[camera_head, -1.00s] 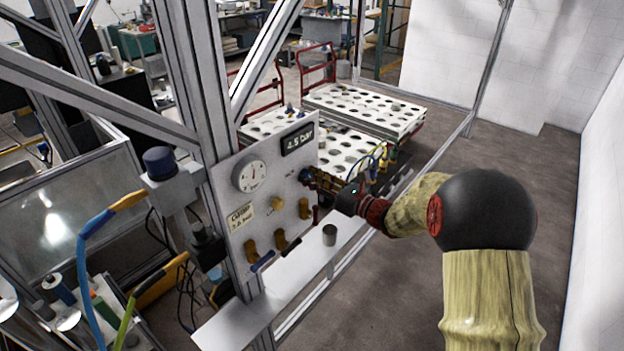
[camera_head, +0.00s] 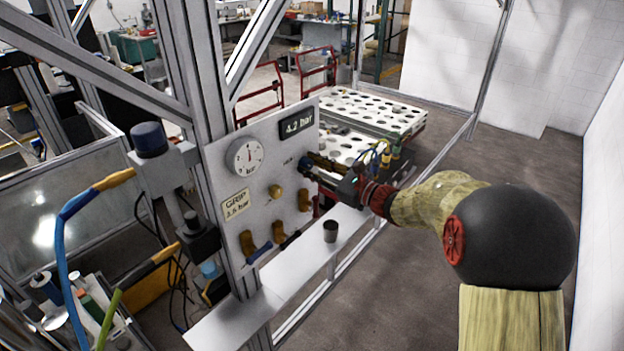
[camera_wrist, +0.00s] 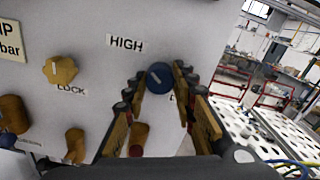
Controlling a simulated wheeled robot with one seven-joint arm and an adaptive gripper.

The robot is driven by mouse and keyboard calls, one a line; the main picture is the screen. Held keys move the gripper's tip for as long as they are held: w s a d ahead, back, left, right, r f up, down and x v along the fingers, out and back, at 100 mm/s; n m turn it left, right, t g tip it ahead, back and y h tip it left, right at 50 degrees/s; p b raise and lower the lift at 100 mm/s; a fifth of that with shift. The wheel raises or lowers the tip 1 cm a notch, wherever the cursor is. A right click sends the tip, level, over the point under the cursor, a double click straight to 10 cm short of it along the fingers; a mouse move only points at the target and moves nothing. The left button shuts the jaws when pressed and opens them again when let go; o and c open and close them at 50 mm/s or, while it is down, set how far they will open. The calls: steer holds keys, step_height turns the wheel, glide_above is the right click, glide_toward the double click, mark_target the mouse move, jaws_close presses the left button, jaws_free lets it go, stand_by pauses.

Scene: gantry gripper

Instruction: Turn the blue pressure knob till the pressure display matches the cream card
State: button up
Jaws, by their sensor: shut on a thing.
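The blue pressure knob (camera_wrist: 160,77) with a pale index line sits between the fingertips of my gripper (camera_wrist: 156,82) in the wrist view, and the jaws are shut on it. In the head view my gripper (camera_head: 312,165) reaches the panel's right side and mostly covers the knob. The pressure display (camera_head: 297,123) at the panel's top right reads 4.2 bar. The cream card (camera_head: 236,204) at the lower left reads GRIP and about 3.6 bar; its last digit is small and hard to read.
A round dial gauge (camera_head: 244,156) is on the white panel (camera_head: 225,165). A yellow lock knob (camera_wrist: 60,70) and several brown-yellow levers are left of and below my gripper. A dark cup (camera_head: 330,231) stands on the shelf (camera_head: 300,250) below. A metal post (camera_head: 205,90) stands at left.

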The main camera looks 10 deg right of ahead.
steer(key=n+b, duration=0.1)
steer(key=b, duration=0.1)
steer(key=n+b, duration=0.2)
steer(key=b, duration=0.1)
steer(key=shift+f+n, duration=0.25)
steer(key=shift+n, duration=0.05)
steer(key=shift+r+n+b, duration=0.1)
steer(key=shift+n+b, duration=0.4)
steer(key=shift+b, duration=0.45)
steer(key=shift+r, duration=0.1)
steer(key=o, duration=1.2)
steer(key=shift+c, duration=0.2)
steer(key=v, duration=1.2)
